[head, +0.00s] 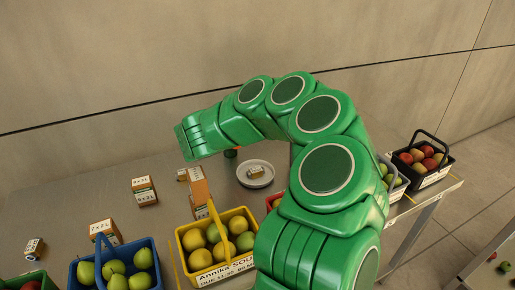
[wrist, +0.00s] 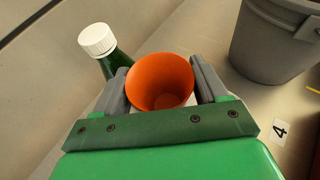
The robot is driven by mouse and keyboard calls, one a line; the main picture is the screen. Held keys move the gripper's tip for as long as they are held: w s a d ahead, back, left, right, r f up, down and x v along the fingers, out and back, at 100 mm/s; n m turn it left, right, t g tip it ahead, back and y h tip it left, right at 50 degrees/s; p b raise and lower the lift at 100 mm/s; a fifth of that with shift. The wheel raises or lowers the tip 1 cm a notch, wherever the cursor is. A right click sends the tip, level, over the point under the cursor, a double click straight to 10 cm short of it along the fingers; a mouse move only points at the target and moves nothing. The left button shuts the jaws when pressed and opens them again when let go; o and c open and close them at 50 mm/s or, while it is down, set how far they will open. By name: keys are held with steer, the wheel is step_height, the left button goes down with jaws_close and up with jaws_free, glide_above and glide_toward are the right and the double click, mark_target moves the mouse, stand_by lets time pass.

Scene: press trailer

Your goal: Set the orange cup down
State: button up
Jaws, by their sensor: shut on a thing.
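The orange cup (wrist: 160,80) is in the wrist view, between the two grey fingers of my gripper (wrist: 161,86), which is shut on it. Its open mouth faces the camera and I see into it; it looks empty. Its base is hidden, so I cannot tell whether it touches the surface below.
A green bottle with a white cap (wrist: 97,40) stands close left of the cup, a grey bucket (wrist: 265,45) to the right. A number 4 label (wrist: 280,131) lies near. The table also holds a white plate (head: 243,178), small boxes (head: 144,190), a yellow fruit basket (head: 182,254) and other baskets.

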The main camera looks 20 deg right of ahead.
steer(key=shift+s+d+r+n+t+y, duration=0.55)
steer(key=shift+s+d+r, duration=1.05)
steer(key=shift+d, duration=2.75)
steer(key=shift+w+d+f, duration=0.65)
steer(key=shift+w+f, duration=1.1)
steer(key=shift+w, duration=0.3)
steer(key=shift+w+d+f, duration=0.6)
steer(key=shift+w+f, duration=1.2)
steer(key=shift+w, duration=0.3)
steer(key=shift+w+d+f, duration=0.65)
steer(key=shift+w+f, duration=1.1)
steer(key=shift+w, duration=0.3)
steer(key=shift+f, duration=1.5)
steer(key=shift+f, duration=0.15)
steer(key=o, duration=0.8)
steer(key=shift+c, duration=0.2)
